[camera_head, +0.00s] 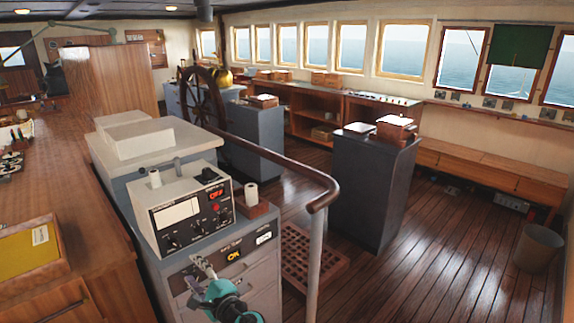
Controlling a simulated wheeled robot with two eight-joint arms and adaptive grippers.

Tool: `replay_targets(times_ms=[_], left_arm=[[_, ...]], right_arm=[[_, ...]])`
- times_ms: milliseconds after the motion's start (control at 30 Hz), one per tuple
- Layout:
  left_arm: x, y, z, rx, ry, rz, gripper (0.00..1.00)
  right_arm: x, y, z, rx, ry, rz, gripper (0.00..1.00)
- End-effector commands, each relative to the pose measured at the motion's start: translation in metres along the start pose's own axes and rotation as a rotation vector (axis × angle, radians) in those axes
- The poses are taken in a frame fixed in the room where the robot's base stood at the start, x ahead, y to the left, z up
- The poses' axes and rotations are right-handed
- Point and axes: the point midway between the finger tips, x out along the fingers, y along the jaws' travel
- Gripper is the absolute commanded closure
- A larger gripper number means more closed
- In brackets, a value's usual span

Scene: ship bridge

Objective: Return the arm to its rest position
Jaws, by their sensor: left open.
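My left gripper (203,268) shows at the bottom of the head view, in front of the grey console. Its teal and grey wrist part is at the lower edge, and its fingers point up and to the left. It is open, with nothing seen between the fingers. The rest of my left arm is below the picture. My right gripper is not in view.
A grey console (262,262) with a white instrument box (190,212) stands close behind the gripper. A brown handrail (290,165) on a pale post runs to the right. A wooden counter (85,225) lies left. Open plank floor (440,250) lies right, with a bin (537,248).

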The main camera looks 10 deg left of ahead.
Motion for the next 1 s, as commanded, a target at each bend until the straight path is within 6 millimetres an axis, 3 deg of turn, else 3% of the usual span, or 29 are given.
replay_targets(times_ms=[133,267,500,700,833,1000], left_arm=[[-0.012,0.021,0.018,-0.199,0.07,0.184,0.54],[-0.04,0.046,0.03,-0.446,0.139,0.402,0.54],[-0.125,0.083,0.039,-0.912,0.215,0.812,0.54],[-0.192,0.094,0.036,-1.217,0.233,1.086,0.54],[-0.215,0.094,0.034,-1.318,0.236,1.18,0.54],[-0.221,0.093,0.033,-1.347,0.236,1.207,0.54]], right_arm=[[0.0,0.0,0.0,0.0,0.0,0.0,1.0],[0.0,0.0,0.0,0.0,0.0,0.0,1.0],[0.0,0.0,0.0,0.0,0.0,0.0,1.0],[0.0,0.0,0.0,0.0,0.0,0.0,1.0],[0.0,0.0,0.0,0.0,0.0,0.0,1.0],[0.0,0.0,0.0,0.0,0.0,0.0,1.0]])
